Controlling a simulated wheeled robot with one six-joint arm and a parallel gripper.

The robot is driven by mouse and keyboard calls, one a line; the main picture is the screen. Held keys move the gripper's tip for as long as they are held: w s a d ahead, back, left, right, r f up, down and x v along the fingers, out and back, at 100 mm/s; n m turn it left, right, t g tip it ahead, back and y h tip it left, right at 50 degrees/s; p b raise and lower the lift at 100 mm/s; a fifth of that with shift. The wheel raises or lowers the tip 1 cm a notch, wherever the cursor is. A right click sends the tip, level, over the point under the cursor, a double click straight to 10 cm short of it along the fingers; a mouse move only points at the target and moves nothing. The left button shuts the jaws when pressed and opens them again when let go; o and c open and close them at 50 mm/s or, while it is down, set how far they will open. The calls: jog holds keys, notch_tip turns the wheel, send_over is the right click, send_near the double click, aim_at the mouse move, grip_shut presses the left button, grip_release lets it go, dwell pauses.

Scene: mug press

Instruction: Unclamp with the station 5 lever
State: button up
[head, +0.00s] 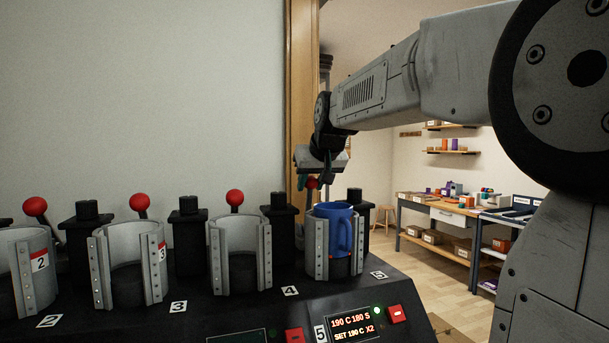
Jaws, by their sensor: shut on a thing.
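The station 5 clamp (320,254) is a metal split ring at the right end of the black press bench, with plate 5 (379,275) beside it. A blue mug (331,222) stands upright inside it, its handle in the gap facing me. The station 5 lever's red knob (311,183) shows just above and behind the mug. My gripper (313,179) points down over it and is shut on the knob. The fingers partly cover the knob. The lever's shaft is hidden behind the mug and clamp.
Clamps at station 4 (240,256), station 3 (131,262) and station 2 (24,268) look empty; their red-knobbed levers stand behind. Black posts stand between the clamps. The station 5 display (352,324) reads 190 C 180 S, with a green light. Workbenches (436,205) stand at the back right.

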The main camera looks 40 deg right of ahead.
jog(key=shift+s, duration=0.1)
jog(key=shift+s+a+f, duration=0.15)
jog(key=shift+s+f, duration=0.05)
jog(key=shift+s, duration=0.3)
jog(key=shift+s+a+f, duration=0.15)
jog(key=shift+s+f, duration=0.05)
jog(key=shift+s, duration=0.25)
jog(key=o, duration=0.7)
jog(key=shift+r, duration=0.1)
notch_tip(320, 180, up, 6)
jog(key=s, duration=0.1)
jog(key=shift+s+a+r, duration=0.15)
jog(key=shift+a, duration=0.05)
